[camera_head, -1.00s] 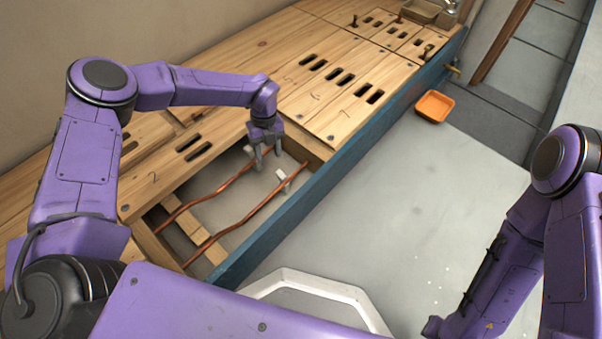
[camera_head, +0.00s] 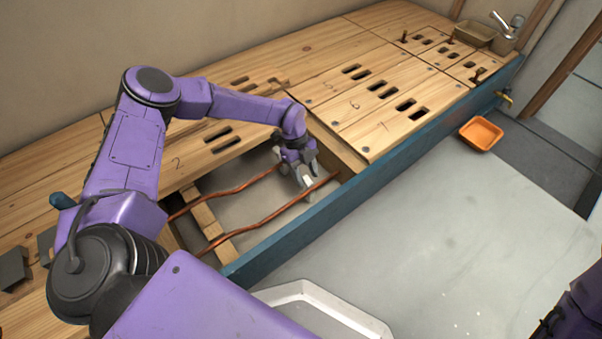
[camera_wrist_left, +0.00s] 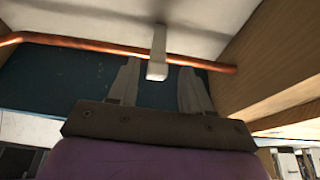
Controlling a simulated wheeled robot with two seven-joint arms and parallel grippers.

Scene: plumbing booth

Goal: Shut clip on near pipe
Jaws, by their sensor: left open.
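Two copper pipes run through the open floor bay: the near pipe (camera_head: 262,218) by the blue side board and the far pipe (camera_head: 232,191). My left gripper (camera_head: 305,184) is open and points down at the right end of the near pipe. In the left wrist view a pale clip (camera_wrist_left: 157,58) crosses the copper pipe (camera_wrist_left: 80,42), between and just beyond the spread fingertips (camera_wrist_left: 157,75). I cannot tell whether the clip is open or shut. The far pipe's clip is hidden or unclear behind my gripper. My right gripper is out of view.
The blue side board (camera_head: 370,178) edges the bay. Slotted wooden floor panels (camera_head: 350,105) lie right of it, and a wooden crosspiece (camera_head: 207,216) lies under the pipes' left part.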

